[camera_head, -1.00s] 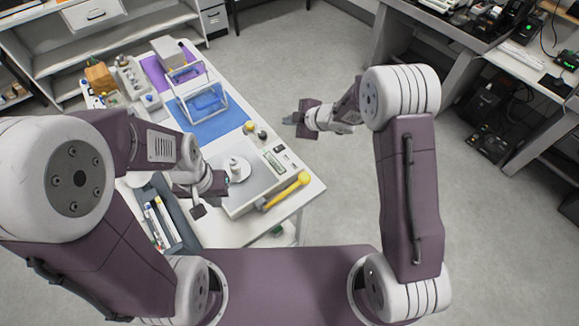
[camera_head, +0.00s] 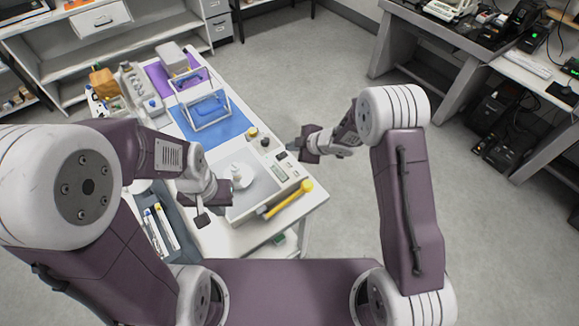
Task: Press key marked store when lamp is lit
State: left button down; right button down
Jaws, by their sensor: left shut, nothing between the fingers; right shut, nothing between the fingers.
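A white weighing balance (camera_head: 245,208) with a round pan (camera_head: 243,174) stands near the right end of the table. Its display (camera_head: 279,173) and small dark keys (camera_head: 281,156) lie along its right side. The key markings are too small to read, and I cannot make out whether a lamp is lit. My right gripper (camera_head: 294,146) is shut and empty, near the balance's far right corner, close to the keys; contact cannot be told. My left gripper (camera_head: 232,186) is shut and empty, at the balance's left side near the pan.
A blue mat (camera_head: 220,127) with a clear-framed stand is behind. A grey tray (camera_head: 153,238) with pens lies left, partly behind my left arm. Open floor is right of the table (camera_head: 215,240).

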jog(key=b, duration=0.4)
send_over(291, 165)
notch_tip(291, 165, down, 6)
jog(key=shift+d+r, duration=0.1)
jog(key=shift+r, duration=0.1)
jog(key=shift+f+b, duration=0.35)
jog(key=shift+b, duration=0.05)
dwell(1.1)
jog(key=shift+f, duration=0.4)
jog(key=shift+f+b, duration=0.4)
jog(key=shift+b, duration=0.15)
jog(key=shift+r, duration=0.1)
dwell(0.5)
jog(key=shift+r+p, duration=0.75)
jog(key=shift+p, duration=0.1)
